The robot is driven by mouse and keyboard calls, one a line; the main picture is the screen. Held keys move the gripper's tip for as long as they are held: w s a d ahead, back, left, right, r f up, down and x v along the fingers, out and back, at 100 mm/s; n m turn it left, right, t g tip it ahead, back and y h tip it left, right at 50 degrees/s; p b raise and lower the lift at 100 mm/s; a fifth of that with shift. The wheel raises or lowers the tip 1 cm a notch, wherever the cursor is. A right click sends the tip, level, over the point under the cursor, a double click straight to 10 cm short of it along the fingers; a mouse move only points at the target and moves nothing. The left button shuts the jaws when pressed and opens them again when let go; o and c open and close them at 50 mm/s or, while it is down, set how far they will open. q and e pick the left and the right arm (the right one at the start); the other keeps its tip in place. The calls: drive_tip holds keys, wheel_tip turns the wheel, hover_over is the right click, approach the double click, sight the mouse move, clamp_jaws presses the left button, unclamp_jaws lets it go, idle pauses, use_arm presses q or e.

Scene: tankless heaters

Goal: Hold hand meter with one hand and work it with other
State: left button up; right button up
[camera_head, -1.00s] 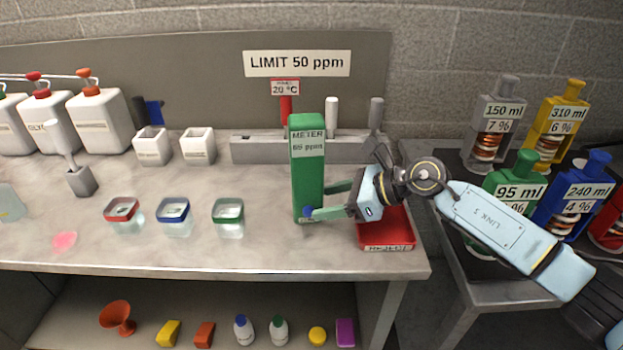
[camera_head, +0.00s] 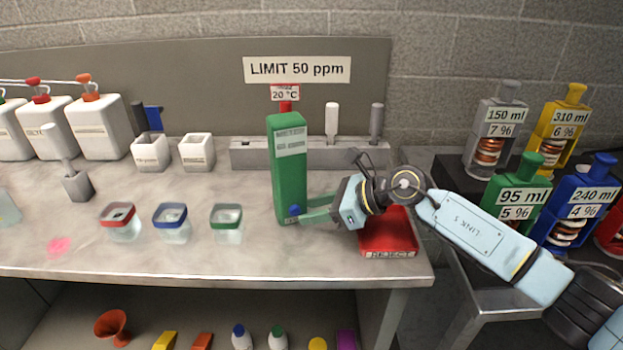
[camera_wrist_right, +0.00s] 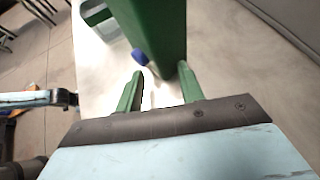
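The green hand meter (camera_head: 289,180) stands near the middle of the bench, tilted with its top to the left. Its white label is blurred, and a blue button (camera_head: 294,210) sits low on its front. My right gripper (camera_head: 306,210) reaches in from the right at the meter's lower end. Whether the meter's base touches the bench is unclear. My left gripper is not identifiable.
A red reject tray (camera_head: 388,248) lies just right of the meter, under my right wrist. Jars with red (camera_head: 120,222), blue (camera_head: 172,222) and green (camera_head: 226,222) rims stand left. A grey rack (camera_head: 255,155) is behind. Coloured bottles (camera_head: 515,190) fill the right-hand cart.

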clamp_jaws()
drive_tip(key=c, duration=0.6)
unclamp_jaws()
drive_tip(key=o, duration=1.5)
drive_tip(key=shift+c, duration=0.2)
